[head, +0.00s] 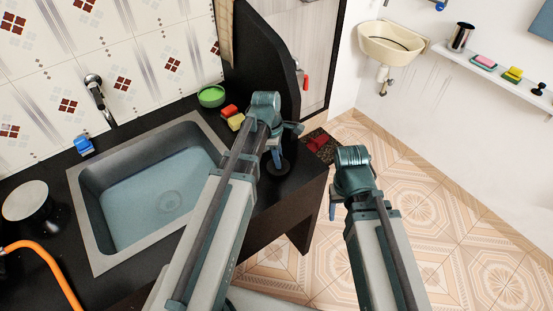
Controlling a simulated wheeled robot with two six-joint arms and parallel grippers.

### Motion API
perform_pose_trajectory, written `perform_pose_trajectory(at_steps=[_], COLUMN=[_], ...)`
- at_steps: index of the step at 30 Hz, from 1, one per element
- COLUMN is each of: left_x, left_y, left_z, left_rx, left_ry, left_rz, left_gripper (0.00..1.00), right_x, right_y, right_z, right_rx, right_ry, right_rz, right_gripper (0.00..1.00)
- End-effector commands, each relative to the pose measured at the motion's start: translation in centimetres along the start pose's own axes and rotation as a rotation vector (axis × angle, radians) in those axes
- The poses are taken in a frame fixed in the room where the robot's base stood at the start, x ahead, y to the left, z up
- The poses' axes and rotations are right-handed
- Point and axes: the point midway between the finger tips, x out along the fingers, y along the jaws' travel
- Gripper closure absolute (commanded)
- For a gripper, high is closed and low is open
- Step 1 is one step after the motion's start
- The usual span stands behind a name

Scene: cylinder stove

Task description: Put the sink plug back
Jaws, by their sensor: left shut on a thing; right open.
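The sink (84,217) is a grey metal basin in the dark counter at the left, with bluish water in it. My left gripper (277,158) is over the counter to the right of the sink, pointing down. It is shut on a small dark round piece, which looks like the sink plug (279,168), at counter level; the arm partly hides it, and I cannot tell whether it touches the counter. My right gripper (334,203) is open over the tiled floor, right of the counter's edge, its fingers partly hidden.
A tap (98,96) stands behind the sink. A blue item (84,145), a green bowl (211,96), red and yellow sponges (230,111) and a round lid (26,200) surround it. An orange hose (52,262) lies front left. A dark panel (262,62) rises behind the counter.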

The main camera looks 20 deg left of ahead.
Motion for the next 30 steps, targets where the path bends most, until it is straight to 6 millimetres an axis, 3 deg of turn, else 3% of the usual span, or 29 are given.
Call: perform_pose_trajectory(at_steps=[5, 6, 11, 23, 30], left_x=[0.4, 0.3, 0.3, -0.1, -2.0], left_y=[0.0, 0.0, 0.0, 0.0, 0.0], left_z=[-0.1, -0.1, -0.1, 0.0, 0.0], left_rx=[0.0, 0.0, 0.0, 0.0, 0.0], left_ry=[0.0, 0.0, 0.0, 0.0, 0.0], left_rz=[0.0, 0.0, 0.0, 0.0, 0.0], left_gripper=[1.0, 0.64, 0.37, 0.37, 0.37], right_x=[0.4, 0.3, 0.3, -0.1, -2.0], right_y=[0.0, 0.0, 0.0, 0.0, 0.2], right_z=[0.0, 0.0, 0.0, 0.0, 0.1], right_rx=[0.0, 0.0, 0.0, 0.0, 0.0], right_ry=[0.0, 0.0, 0.0, 0.0, 0.0], right_rz=[0.0, 0.0, 0.0, 0.0, 0.0], right_gripper=[0.4, 0.4, 0.4, 0.4, 0.4])
